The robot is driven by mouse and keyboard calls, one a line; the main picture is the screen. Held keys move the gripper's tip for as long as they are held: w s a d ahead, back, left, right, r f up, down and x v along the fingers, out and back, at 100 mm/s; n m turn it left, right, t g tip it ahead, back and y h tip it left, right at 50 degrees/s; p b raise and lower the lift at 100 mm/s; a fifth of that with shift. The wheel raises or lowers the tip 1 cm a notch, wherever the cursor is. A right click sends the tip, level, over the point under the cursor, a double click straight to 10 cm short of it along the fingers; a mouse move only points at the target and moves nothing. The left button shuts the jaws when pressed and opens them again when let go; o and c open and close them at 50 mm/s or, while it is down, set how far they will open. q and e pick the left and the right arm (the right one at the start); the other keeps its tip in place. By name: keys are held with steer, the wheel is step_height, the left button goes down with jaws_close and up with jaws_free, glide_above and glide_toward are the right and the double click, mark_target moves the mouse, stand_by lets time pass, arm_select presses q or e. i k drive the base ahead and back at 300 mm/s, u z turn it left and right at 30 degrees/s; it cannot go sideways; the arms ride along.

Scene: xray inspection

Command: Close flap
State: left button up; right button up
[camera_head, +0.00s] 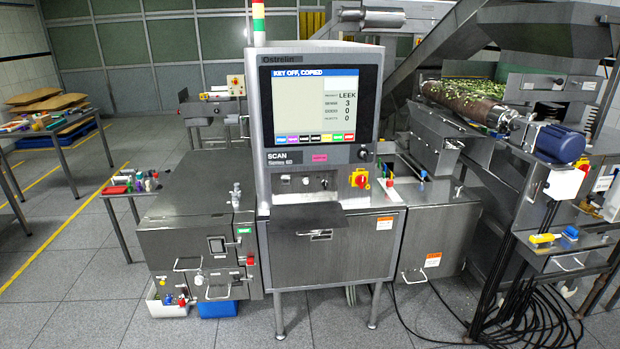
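The steel X-ray inspection machine (327,258) stands in the middle, with a lit screen (316,110) reading "KEY OFF, COPIED". Below its control panel (300,182), a dark flat panel (305,219) juts forward and looks like a lowered flap. I cannot tell for certain that it is the task's flap. Other hinged covers with handles show on the left cabinet (165,248) and the right cabinet (440,225); they look shut. Neither of my grippers is in view.
A blue motor (557,143) and a conveyor with green leaves stand at right. Black cables (520,325) lie on the floor at lower right. A white bin (160,303) and a blue bin (217,309) sit under the left cabinet. The front floor (325,325) is mostly clear.

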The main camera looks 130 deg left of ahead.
mark_target(289, 219)
steer(key=k, duration=2.35)
steer(key=u, duration=3.7)
